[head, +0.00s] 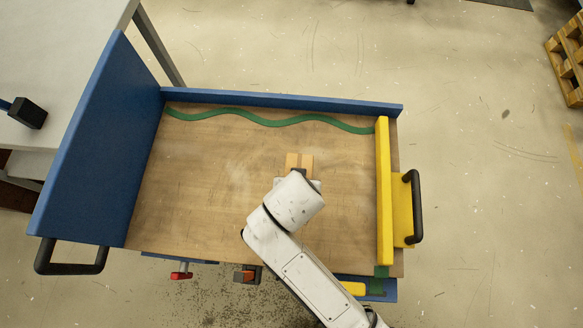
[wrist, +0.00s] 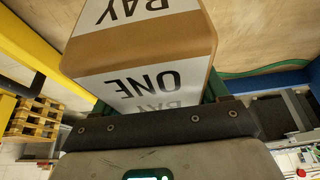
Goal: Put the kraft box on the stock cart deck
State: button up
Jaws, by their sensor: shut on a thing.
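The kraft box (head: 306,160) shows as a small tan patch just beyond my gripper in the head view; my arm hides most of it. In the wrist view the kraft box (wrist: 145,50) is large, brown with white labels reading "BAY" and "ONE". My gripper (wrist: 155,118) is shut on it. The stock cart deck (head: 200,190) is a bare wooden board, and the box is over its middle right part. I cannot tell whether the box touches the deck.
A blue panel (head: 85,150) closes the deck's left end and a low blue rail (head: 280,101) its far side. A yellow bar (head: 383,190) with a black handle (head: 416,205) stands at the right. A green strap (head: 260,117) lies along the far rail. The deck's left half is clear.

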jog(key=w+f, duration=0.3)
jog(key=w+a+f, duration=0.1)
jog(key=w+f, duration=0.2)
jog(key=shift+a+f, duration=0.1)
jog(key=shift+a, duration=0.1)
jog(key=shift+w+f+b, duration=0.1)
jog(key=shift+f+b, duration=0.35)
jog(key=shift+f, duration=1.2)
jog(key=shift+f, duration=0.15)
jog(key=o, duration=1.5)
jog(key=p+v, duration=0.1)
jog(key=v, duration=1.1)
